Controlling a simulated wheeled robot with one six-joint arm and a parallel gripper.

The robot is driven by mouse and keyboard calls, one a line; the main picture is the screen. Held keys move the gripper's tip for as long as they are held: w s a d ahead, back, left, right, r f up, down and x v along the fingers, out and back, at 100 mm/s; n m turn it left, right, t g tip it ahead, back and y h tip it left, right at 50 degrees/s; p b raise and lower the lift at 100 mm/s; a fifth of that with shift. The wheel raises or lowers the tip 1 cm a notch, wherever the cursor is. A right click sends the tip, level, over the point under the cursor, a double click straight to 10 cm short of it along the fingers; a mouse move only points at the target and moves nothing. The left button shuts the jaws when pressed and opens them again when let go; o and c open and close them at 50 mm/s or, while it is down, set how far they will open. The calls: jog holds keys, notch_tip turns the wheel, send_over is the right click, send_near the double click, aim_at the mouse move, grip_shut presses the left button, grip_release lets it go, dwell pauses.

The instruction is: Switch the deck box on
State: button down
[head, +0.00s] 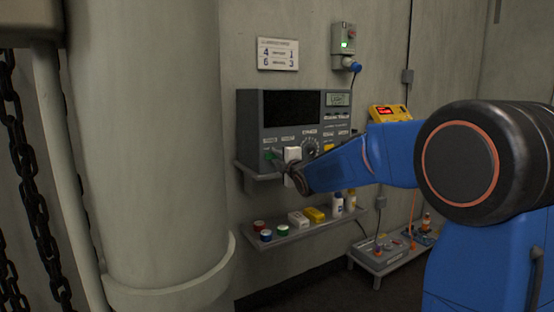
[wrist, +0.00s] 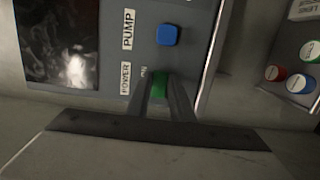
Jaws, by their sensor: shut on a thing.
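The deck box (head: 283,107) is a grey panelled unit with a dark screen, standing on a wall shelf. Its front carries a green power switch (wrist: 160,87) beside labels reading POWER and ON in the wrist view. My gripper (wrist: 161,92) has its two fingers on either side of this green switch and is shut on it. In the head view my gripper (head: 279,159) reaches the lower left of the box front. The screen is dark apart from a pale reflection in the wrist view. The switch's exact position is partly hidden by the fingers.
A blue button (wrist: 168,34) labelled PUMP sits near the switch. A lower shelf (head: 290,234) holds coloured tins, boxes and bottles. A wall socket unit (head: 344,38) shows a green light. A yellow device (head: 388,113) is to the right, and a thick grey column (head: 150,150) stands left.

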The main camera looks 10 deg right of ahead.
jog(key=shift+w+d+r+n+y, duration=0.15)
jog(key=shift+d+n+y, duration=0.1)
jog(key=shift+n+y, duration=0.5)
jog(key=shift+n+g+y, duration=0.25)
jog(key=shift+g+y, duration=0.15)
jog(key=shift+y, duration=0.35)
jog(key=c, duration=1.6)
grip_release()
jog(key=shift+o, duration=0.2)
jog(key=shift+d, duration=0.1)
jog(key=v, duration=1.7)
